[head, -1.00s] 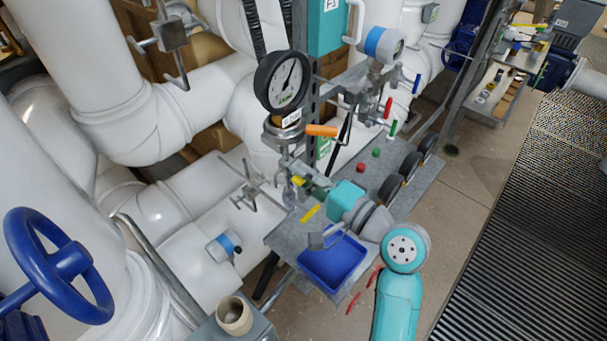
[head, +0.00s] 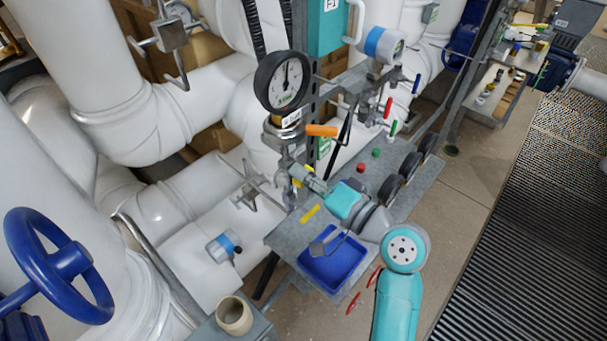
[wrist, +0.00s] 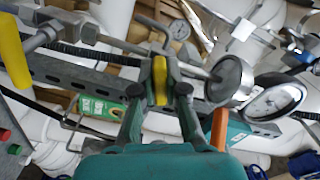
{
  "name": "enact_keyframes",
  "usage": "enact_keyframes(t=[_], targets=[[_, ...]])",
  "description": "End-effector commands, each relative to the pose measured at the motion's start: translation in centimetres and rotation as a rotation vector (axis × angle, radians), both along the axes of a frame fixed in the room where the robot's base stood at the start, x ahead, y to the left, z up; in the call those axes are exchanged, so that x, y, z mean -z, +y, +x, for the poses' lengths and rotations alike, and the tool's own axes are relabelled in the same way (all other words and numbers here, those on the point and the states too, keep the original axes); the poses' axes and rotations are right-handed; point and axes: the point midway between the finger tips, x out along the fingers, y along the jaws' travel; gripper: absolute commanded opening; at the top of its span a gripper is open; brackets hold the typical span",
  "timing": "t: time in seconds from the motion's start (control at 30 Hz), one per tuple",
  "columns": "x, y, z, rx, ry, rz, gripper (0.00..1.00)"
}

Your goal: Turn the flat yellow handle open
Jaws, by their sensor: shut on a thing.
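The flat yellow handle (wrist: 160,80) stands between my two fingertips in the wrist view and looks gripped on both sides. Its far end and pivot are partly hidden by the fingers. In the head view a small part of the yellow handle (head: 296,176) shows at the tip of my gripper (head: 304,176), below the round gauge. My gripper (wrist: 160,84) is shut on the handle in the wrist view.
A black-rimmed gauge (head: 283,82) and an orange handle (head: 322,130) are just above my gripper. A second yellow bar (head: 310,214) lies near the bench's left end, behind a blue tray (head: 334,262). Red and green handles (head: 388,107) stand to the right.

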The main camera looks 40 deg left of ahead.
Motion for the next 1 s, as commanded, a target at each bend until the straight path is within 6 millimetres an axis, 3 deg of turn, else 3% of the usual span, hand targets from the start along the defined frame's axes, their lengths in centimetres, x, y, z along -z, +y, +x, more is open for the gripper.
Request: enact_keyframes(t=[1.0], targets=[[0.13, -0.02, 0.01, -0.001, -0.93, -0.075, 0.0]])
